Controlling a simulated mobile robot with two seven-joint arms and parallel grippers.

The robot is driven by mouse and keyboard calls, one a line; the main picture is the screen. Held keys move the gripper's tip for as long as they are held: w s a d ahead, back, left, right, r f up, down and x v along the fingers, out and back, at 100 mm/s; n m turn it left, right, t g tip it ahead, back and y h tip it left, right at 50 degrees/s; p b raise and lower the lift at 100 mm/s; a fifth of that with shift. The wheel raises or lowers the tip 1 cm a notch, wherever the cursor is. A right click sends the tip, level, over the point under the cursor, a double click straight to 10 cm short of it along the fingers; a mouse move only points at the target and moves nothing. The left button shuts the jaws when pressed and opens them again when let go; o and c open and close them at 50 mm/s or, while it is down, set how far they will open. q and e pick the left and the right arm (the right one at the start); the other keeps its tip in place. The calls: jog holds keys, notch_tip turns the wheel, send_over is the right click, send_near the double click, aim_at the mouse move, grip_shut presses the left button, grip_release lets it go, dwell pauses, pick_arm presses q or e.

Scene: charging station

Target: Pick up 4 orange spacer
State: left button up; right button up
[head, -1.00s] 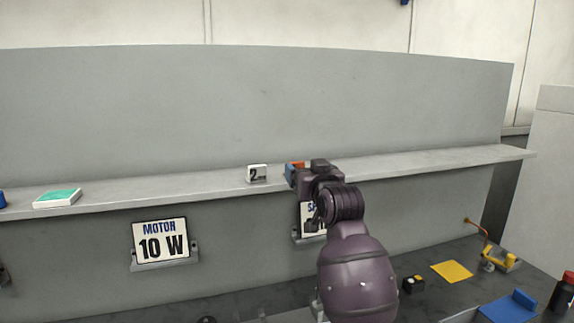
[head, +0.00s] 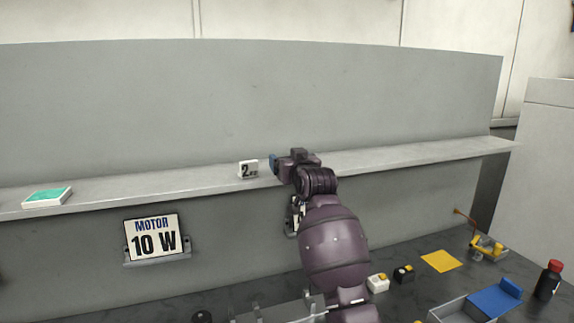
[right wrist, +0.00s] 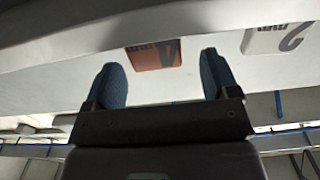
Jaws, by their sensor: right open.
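The orange spacer (right wrist: 153,55), marked 4 and seen upside down, sits on the shelf in the right wrist view. It lies ahead of and between the two blue fingers of my right gripper (right wrist: 162,64), which is open and empty, with a gap before the spacer. In the head view my right gripper (head: 275,164) is at the shelf, and my arm hides the orange spacer. My left gripper is in neither view.
A white spacer marked 2 (head: 248,169) stands left of my gripper on the shelf (head: 420,152); it also shows in the right wrist view (right wrist: 278,40). A green-topped box (head: 47,196) lies far left. A motor sign (head: 153,238) hangs below.

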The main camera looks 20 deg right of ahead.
jog(key=shift+w+r+p, duration=0.1)
jog(key=shift+w+p, duration=0.25)
jog(key=shift+w, duration=1.45)
jog(key=shift+c, duration=0.3)
jog(key=c, duration=0.9)
jog(key=shift+r, duration=0.1)
jog(key=shift+c, duration=0.2)
